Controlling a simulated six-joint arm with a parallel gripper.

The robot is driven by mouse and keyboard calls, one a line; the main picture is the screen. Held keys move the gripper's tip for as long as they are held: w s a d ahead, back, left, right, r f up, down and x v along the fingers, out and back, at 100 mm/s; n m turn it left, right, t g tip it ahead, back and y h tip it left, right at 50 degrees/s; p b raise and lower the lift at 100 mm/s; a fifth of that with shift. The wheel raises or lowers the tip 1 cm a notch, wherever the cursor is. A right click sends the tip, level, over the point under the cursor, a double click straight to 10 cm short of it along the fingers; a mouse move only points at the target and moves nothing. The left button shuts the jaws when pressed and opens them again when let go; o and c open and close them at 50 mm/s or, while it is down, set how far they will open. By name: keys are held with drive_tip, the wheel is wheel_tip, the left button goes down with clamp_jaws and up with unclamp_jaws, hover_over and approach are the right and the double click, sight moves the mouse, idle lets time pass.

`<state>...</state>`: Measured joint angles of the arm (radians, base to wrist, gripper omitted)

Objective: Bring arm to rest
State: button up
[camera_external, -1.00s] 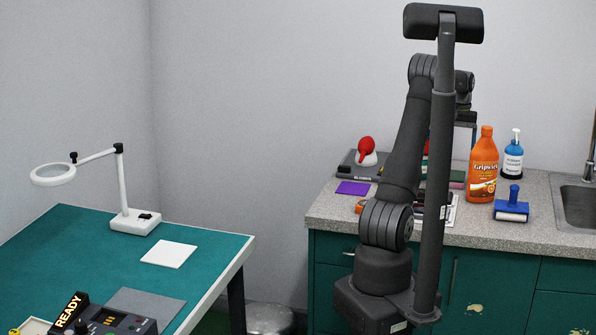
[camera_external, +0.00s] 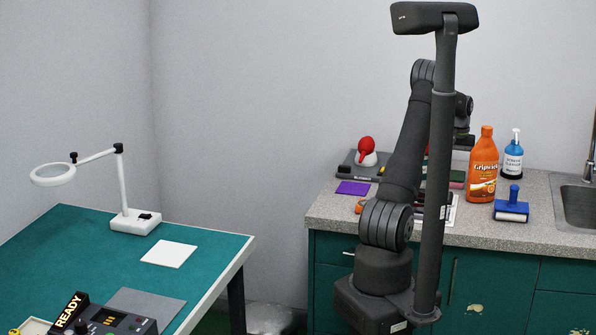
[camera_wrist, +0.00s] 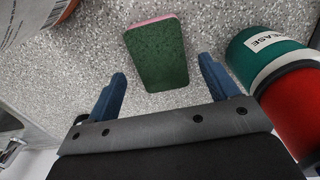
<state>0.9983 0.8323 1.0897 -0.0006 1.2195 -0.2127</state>
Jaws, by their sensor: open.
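My arm (camera_external: 407,150) stands over the counter in the external view, its upper link rising steeply. My gripper (camera_wrist: 161,66) shows in the wrist view as two blue fingers set wide apart, with nothing between them in grip. A green sponge (camera_wrist: 158,58) with a pink edge lies on the speckled counter beyond and between the fingers, apart from them. In the external view my gripper is mostly hidden behind the arm and the dark post.
The counter (camera_external: 540,235) holds an orange bottle (camera_external: 483,165), a blue-labelled pump bottle (camera_external: 513,158), a blue roller (camera_external: 512,207) and a purple pad (camera_external: 353,188). A green-and-red cylinder (camera_wrist: 268,52) lies right of the fingers. A green table (camera_external: 90,245) with a magnifier lamp (camera_external: 130,222) stands left.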

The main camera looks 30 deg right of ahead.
sight(456, 175)
drive_tip(key=shift+r, duration=0.4)
drive_tip(key=shift+f, duration=0.1)
wheel_tip(456, 175, down, 5)
drive_tip(key=shift+r, duration=0.15)
wheel_tip(456, 175, up, 12)
wheel_tip(456, 175, down, 11)
drive_tip(key=shift+f, duration=0.2)
wheel_tip(456, 175, up, 27)
drive_tip(key=w+a+n, duration=0.9)
drive_tip(key=w+a, duration=1.3)
drive_tip(key=a, duration=0.2)
drive_tip(key=shift+w+r, duration=0.25)
drive_tip(key=shift+r, duration=0.2)
